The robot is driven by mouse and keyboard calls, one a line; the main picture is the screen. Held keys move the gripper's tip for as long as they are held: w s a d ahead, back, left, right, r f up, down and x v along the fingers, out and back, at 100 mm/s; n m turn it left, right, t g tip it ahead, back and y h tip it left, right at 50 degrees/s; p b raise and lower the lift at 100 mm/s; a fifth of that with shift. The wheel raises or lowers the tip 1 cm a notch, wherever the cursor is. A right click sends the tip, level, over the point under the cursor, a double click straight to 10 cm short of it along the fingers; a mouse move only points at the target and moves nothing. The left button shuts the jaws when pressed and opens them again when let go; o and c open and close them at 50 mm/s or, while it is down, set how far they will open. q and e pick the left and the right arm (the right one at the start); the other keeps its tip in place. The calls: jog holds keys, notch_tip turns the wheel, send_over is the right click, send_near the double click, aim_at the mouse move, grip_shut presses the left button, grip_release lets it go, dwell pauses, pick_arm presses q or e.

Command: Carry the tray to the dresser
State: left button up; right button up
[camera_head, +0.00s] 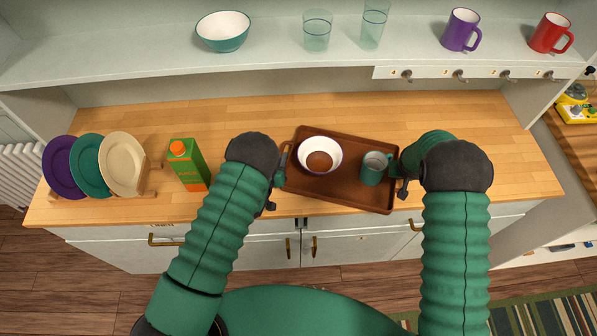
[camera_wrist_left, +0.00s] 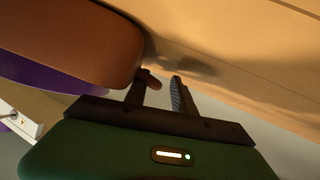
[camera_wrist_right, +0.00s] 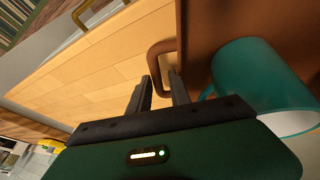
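The brown tray (camera_head: 350,145) lies on the wooden dresser top, slightly turned. It carries a white bowl (camera_head: 308,148) with something brown in it and a teal mug (camera_head: 372,172). My left gripper (camera_head: 279,178) is at the tray's left end; in the left wrist view its fingers (camera_wrist_left: 160,92) are apart, with a small brown piece, perhaps the handle, beside one finger. My right gripper (camera_head: 399,176) is at the right end; in the right wrist view its parted fingers (camera_wrist_right: 160,88) are at the tray's looped handle (camera_wrist_right: 157,52). Contact cannot be told.
On the dresser top (camera_head: 235,117), a green carton (camera_head: 187,165) and a rack of plates (camera_head: 122,163) stand left. The shelf above holds a teal bowl (camera_head: 223,31), two glasses (camera_head: 317,31), a purple mug (camera_head: 460,30) and a red mug (camera_head: 549,33). The top's right part is clear.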

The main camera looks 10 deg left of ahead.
pick_arm(q)
jog(key=shift+d+r, duration=0.1)
jog(key=shift+d, duration=0.35)
pick_arm(e)
jog(key=shift+w+a, duration=0.1)
jog(key=shift+a, duration=0.1)
